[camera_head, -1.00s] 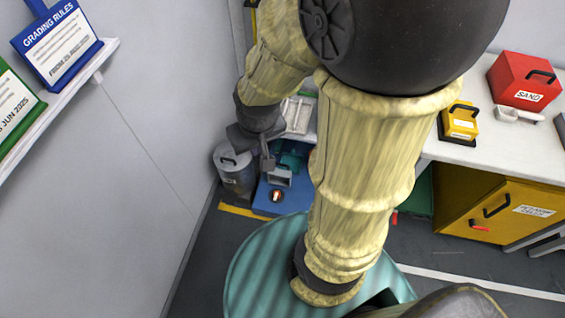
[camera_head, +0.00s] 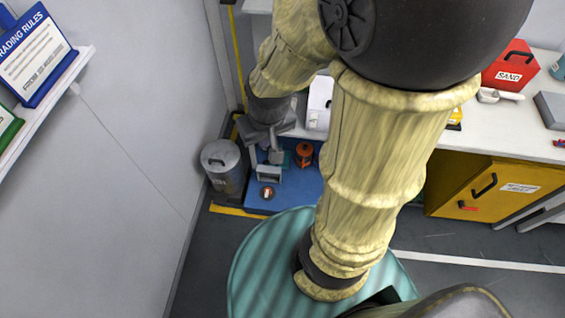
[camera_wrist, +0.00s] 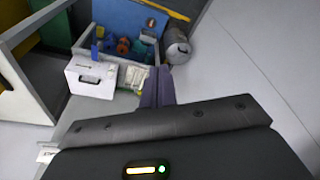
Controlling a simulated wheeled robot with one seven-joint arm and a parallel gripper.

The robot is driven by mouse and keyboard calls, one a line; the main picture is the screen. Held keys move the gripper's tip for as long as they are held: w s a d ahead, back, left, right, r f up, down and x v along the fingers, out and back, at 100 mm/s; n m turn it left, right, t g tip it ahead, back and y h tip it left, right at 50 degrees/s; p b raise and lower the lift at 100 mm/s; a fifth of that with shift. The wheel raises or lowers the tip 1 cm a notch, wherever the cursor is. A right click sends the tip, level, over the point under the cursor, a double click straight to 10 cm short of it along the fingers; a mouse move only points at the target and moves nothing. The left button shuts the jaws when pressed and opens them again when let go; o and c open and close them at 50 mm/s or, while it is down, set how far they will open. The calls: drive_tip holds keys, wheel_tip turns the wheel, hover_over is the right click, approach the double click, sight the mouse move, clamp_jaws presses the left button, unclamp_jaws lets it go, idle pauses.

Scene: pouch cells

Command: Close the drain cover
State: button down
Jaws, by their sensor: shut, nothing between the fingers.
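I cannot pick out the drain cover with certainty. A blue flat panel (camera_head: 296,194) lies low by the wall corner, with a small round orange-and-white fitting (camera_head: 267,193) on it. The panel also shows in the wrist view (camera_wrist: 117,17), beyond an open grey box holding blue, teal and orange items. My gripper (camera_head: 275,156) hangs above the back of the panel in the head view. Its dark, narrow fingers (camera_wrist: 157,84) are together and empty in the wrist view. They partly hide what lies beneath, and I cannot tell whether they touch anything.
A grey lidded bin (camera_head: 224,168) stands left of the panel against the wall. An orange container (camera_head: 304,154) is at its back. A white box with a black handle (camera_wrist: 91,79) sits beside the open box. A yellow cabinet (camera_head: 482,190) is under the right-hand table.

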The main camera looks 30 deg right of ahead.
idle(0.3)
drive_tip(key=m+h+b, duration=0.2)
drive_tip(key=m+b, duration=0.5)
drive_tip(key=b, duration=4.4)
hover_over(270, 171)
drive_tip(key=w+d, duration=0.2)
drive_tip(key=d, duration=0.2)
wheel_tip(270, 171, down, 69)
drive_tip(key=shift+w+f+t, duration=0.25)
drive_tip(key=shift+w+t, duration=0.05)
drive_tip(key=shift+t, duration=0.1)
drive_tip(key=b+x, duration=0.6)
drive_tip(key=x, duration=0.4)
drive_tip(key=s+a+b, duration=0.2)
drive_tip(key=s, duration=0.1)
drive_tip(key=shift+s+b, duration=0.15)
drive_tip(key=shift+b, duration=0.25)
